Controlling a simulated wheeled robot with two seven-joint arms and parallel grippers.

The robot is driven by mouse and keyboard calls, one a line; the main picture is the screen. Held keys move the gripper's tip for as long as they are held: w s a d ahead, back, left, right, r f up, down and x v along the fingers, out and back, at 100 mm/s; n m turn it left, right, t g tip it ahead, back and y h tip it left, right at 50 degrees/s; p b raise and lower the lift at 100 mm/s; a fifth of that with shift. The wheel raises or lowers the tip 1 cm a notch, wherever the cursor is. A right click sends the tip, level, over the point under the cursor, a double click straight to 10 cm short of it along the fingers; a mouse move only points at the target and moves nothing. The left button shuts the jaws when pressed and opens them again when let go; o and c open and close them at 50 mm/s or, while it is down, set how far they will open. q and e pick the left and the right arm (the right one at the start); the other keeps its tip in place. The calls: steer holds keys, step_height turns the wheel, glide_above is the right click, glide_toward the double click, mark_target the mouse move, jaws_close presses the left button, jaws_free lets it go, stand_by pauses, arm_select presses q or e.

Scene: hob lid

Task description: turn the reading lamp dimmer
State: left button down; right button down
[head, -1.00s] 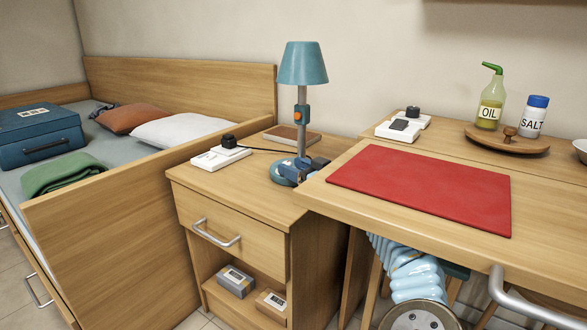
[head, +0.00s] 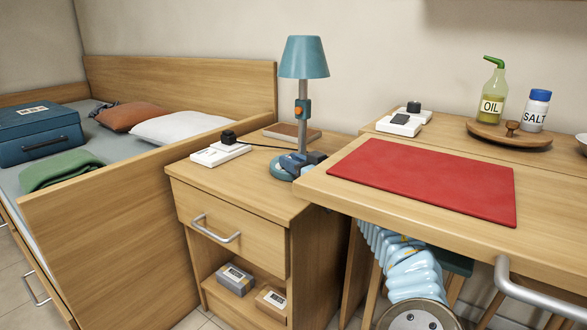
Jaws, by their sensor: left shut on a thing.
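The reading lamp (head: 304,58) stands upright on the bedside cabinet, with a teal shade, a grey stem and a round blue base (head: 281,169). A blue box with an orange button (head: 303,108) sits on the stem. My left gripper (head: 299,163), dark and blue, is low at the lamp base, on its right side. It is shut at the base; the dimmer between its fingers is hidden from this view. My light-blue arm shows below the desk edge. My right gripper is not in view.
The desk (head: 330,187) with a red mat (head: 425,180) stands close to the right of the cabinet (head: 240,185). A white socket block (head: 219,153) with a plug and cord lies left of the lamp, a brown book (head: 290,132) behind it. The bed board (head: 110,220) borders the left.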

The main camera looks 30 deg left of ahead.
arm_select(q)
steer(key=shift+s+m+t+h+b, duration=0.1)
steer(key=shift+m+t+h+b, duration=0.25)
steer(key=shift+t, duration=0.25)
steer(key=c, duration=0.9)
jaws_free()
steer(key=p+v, duration=0.1)
steer(key=v, duration=1.2)
steer(key=shift+d+f, duration=0.15)
steer(key=shift+d, duration=0.25)
steer(key=shift+c, duration=0.2)
